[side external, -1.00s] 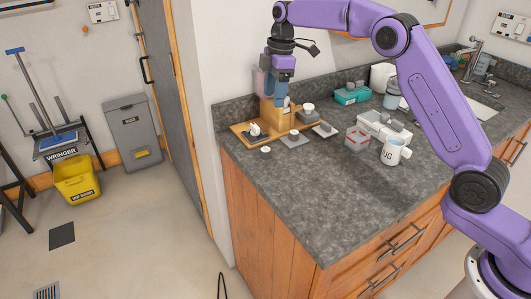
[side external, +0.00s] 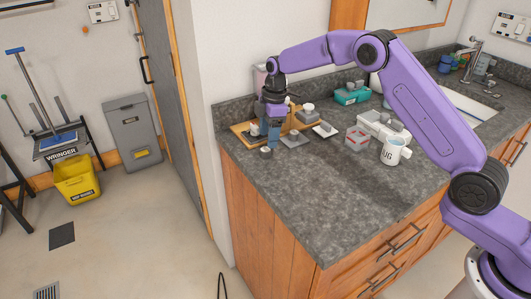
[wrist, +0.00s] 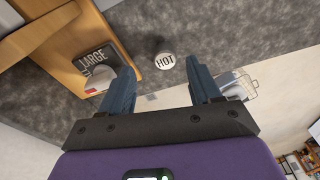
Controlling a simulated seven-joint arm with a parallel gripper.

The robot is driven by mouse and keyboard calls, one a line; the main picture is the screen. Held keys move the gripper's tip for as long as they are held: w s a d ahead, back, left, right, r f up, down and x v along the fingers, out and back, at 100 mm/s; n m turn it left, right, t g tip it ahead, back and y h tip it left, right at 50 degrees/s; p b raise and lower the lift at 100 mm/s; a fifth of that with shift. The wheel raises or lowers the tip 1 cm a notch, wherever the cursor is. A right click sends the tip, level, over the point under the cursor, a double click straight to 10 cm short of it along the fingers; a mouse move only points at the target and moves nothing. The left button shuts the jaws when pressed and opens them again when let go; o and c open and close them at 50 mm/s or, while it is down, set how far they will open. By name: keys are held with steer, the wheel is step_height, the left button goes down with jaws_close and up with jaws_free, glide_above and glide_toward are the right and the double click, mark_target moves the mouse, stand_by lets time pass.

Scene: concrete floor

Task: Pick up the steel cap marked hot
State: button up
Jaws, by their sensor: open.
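The steel cap marked HOT (wrist: 165,61) is a small round cap with a pale top and black lettering. It stands on the dark counter, clear of the wooden board, and shows in the side view (side external: 265,150) near the counter's front left edge. My gripper (wrist: 159,74) is open and empty, its two blue fingers spread. In the wrist view the cap appears between and just beyond the fingertips. In the side view my gripper (side external: 272,140) points down close to the cap, with no visible contact.
A wooden board (wrist: 72,50) with a dark plate marked LARGE (wrist: 95,62) lies beside the cap. The front counter is clear.

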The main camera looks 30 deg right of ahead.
mark_target(266, 149)
steer(key=shift+s+a+f, duration=0.1)
steer(key=shift+a+f, duration=0.1)
steer(key=shift+f, duration=0.55)
steer(key=shift+s+a+f, duration=0.1)
steer(key=shift+a+f, duration=0.05)
steer(key=shift+f, duration=0.6)
steer(key=shift+a+f, duration=0.2)
steer(key=shift+f, duration=0.55)
steer(key=c, duration=1.1)
steer(key=shift+c, duration=0.2)
steer(key=shift+r, duration=0.1)
